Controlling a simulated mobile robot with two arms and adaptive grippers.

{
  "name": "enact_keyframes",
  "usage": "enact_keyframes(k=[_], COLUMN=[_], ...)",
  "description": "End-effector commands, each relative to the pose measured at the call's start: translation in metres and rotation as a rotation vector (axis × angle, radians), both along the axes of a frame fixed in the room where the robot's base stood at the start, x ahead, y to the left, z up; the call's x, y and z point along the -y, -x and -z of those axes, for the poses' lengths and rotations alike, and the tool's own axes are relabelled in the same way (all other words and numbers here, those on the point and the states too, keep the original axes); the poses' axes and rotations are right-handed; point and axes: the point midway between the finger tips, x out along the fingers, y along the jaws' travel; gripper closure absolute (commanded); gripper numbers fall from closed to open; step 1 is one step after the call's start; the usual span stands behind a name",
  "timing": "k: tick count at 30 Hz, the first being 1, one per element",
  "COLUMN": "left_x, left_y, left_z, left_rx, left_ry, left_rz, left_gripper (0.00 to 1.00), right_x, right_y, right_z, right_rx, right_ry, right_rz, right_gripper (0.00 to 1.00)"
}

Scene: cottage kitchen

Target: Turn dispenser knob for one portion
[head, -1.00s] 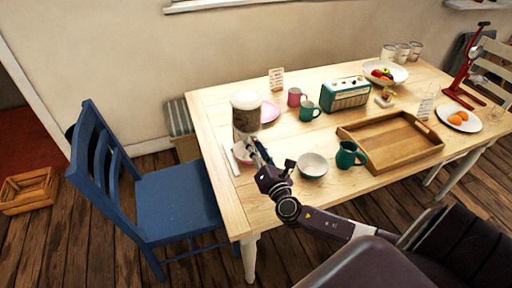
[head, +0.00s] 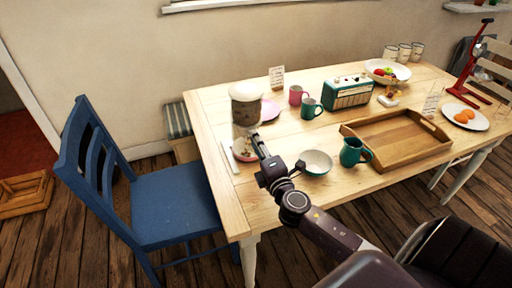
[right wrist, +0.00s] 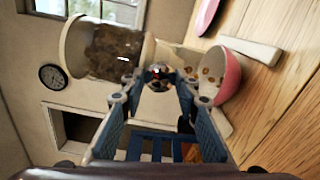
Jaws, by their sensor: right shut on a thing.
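The dispenser (head: 245,108) stands at the table's left end, with a pale lid and a clear body of brown pieces. It also shows sideways in the right wrist view (right wrist: 112,52). My right gripper (head: 257,143) reaches its front. In the right wrist view its blue-padded fingers are shut on the dispenser knob (right wrist: 160,76), which shows between the tips. A pink bowl (right wrist: 229,78) is under the dispenser's outlet, with a few brown pieces in or over it. In the head view the gripper partly hides this bowl. My left gripper is not in view.
A white-and-teal bowl (head: 316,162), a teal mug (head: 353,152) and a wooden tray (head: 397,140) are right of my right gripper. More mugs and a radio (head: 348,92) stand behind. A blue chair (head: 172,205) is at the table's left end.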

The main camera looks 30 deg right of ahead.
Motion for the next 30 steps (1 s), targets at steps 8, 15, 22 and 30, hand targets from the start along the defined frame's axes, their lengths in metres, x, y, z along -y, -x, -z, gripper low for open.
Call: enact_keyframes(k=[8,15,22,30], left_x=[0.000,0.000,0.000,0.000], left_y=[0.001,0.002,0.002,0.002], left_z=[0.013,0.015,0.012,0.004], left_rx=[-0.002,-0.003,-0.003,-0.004], left_ry=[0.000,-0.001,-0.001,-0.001], left_rz=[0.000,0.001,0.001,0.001], left_gripper=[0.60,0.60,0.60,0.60], right_x=[0.001,0.001,0.001,0.000], right_y=[0.000,0.000,0.000,0.000], right_z=[0.002,0.001,0.000,0.000], right_rx=[0.063,0.116,0.166,0.224], right_ry=[-0.260,-0.482,-0.694,-0.941], right_rz=[0.003,0.004,0.004,0.004], right_gripper=[0.95,0.95,0.95,0.95])
